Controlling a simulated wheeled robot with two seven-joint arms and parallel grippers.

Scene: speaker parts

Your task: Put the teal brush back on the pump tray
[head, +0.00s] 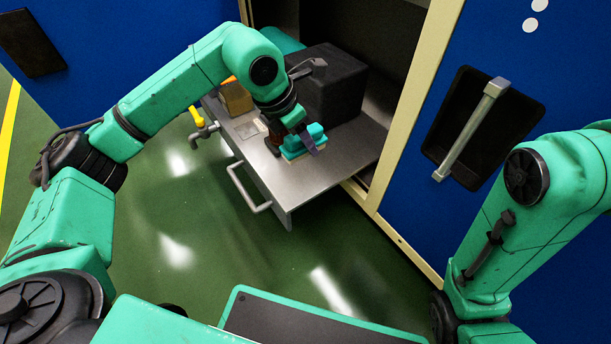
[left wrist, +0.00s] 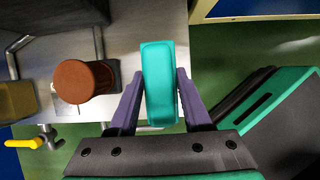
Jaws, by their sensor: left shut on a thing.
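The teal brush (head: 304,137) is a rounded teal block with a paler lower part in the head view. My left gripper (head: 312,144) is shut on it, with one purple finger on each side. In the left wrist view the teal brush (left wrist: 158,80) stands lengthwise between the fingertips of the left gripper (left wrist: 158,95). The pump tray (head: 310,182) is a grey metal shelf with a front handle, sticking out of the open cabinet. The brush is over the tray; I cannot tell whether it touches it. My right gripper is out of view.
A large black block (head: 330,85) stands on the tray behind the brush. A brown cylinder (left wrist: 83,80) is beside the brush. A tan box (head: 236,99) and a yellow-handled tap (head: 197,118) are at the left. The tray's front right part is clear.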

